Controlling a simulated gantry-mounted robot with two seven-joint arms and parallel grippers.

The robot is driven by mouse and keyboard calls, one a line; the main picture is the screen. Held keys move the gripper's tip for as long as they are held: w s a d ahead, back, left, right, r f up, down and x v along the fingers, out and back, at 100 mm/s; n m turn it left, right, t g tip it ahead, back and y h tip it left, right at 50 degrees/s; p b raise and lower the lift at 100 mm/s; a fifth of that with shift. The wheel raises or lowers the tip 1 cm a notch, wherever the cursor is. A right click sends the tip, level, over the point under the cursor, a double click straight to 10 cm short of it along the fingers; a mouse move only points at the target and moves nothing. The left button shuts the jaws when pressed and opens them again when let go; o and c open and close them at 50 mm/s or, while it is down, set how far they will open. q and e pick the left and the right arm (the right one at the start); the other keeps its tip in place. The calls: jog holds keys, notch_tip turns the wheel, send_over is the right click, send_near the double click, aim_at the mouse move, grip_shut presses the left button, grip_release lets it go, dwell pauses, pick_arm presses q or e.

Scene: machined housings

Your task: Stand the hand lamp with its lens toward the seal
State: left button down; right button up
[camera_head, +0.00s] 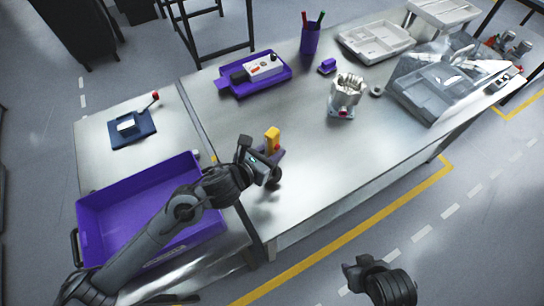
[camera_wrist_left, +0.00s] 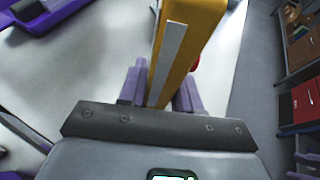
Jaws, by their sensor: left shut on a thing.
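The yellow hand lamp (camera_head: 272,139) stands upright in my left gripper (camera_head: 269,156), over the near left part of the steel table. In the left wrist view, the purple fingers (camera_wrist_left: 160,88) close on both sides of the lamp's yellow body (camera_wrist_left: 188,40), which has a grey strip along it. A small red part shows beside it; I cannot tell where the lens faces. A small dark ring (camera_head: 376,91), possibly the seal, lies to the right of a pale metal housing (camera_head: 347,91). My right gripper (camera_head: 357,272) is over the floor at the bottom, its fingers unclear.
A purple tray (camera_head: 226,87) with a device, a purple pen cup (camera_head: 310,40) and a small purple block (camera_head: 327,67) are farther back. A grey case (camera_head: 425,95) is at right. A large purple bin (camera_head: 95,232) is at left. The table's middle is clear.

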pick_arm(q)
jog(key=shift+f, duration=1.6)
jog(key=shift+f+b, duration=0.15)
jog(key=shift+b, duration=0.15)
jog(key=c, duration=0.8)
grip_release()
